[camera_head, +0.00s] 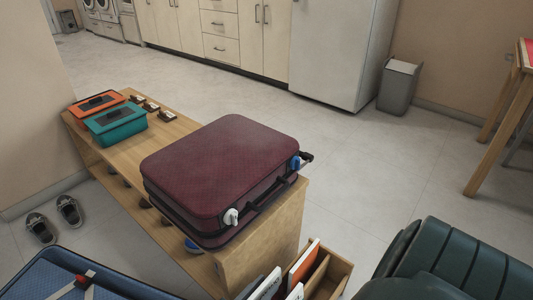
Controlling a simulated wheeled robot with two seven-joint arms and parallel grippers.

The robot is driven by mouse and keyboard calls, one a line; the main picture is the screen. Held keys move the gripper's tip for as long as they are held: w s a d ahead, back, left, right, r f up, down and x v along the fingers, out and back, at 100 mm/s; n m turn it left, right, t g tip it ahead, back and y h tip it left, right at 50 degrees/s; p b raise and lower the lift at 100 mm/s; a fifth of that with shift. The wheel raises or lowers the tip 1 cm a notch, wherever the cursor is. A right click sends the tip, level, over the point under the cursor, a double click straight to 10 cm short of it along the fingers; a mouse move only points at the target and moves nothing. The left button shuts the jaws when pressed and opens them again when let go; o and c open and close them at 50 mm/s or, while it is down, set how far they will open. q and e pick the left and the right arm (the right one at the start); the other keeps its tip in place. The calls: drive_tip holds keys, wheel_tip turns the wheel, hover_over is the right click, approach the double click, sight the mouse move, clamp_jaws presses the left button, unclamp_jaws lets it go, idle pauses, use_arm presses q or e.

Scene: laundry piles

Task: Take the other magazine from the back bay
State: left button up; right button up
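A wooden magazine rack (341,275) stands at the bottom centre, beside the end of the wooden bench, partly cut off by the lower edge. An orange-and-white magazine (303,263) stands tilted in its far part. A white magazine (265,284) leans at its left side, and another thin white one (296,292) shows at the bottom edge. The right part of the rack shows bare wooden dividers. I cannot tell clearly which bay each magazine stands in. Neither of my grippers can be made out in the head view.
A maroon suitcase (222,166) lies on the bench (262,238), with teal (115,123) and orange (97,102) boxes beyond. A dark green chair (465,262) stands right of the rack. A blue suitcase (75,276) is at lower left. Floor beyond the rack is clear.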

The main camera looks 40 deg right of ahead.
drive_tip(key=shift+c, duration=0.4)
clamp_jaws()
idle(0.9)
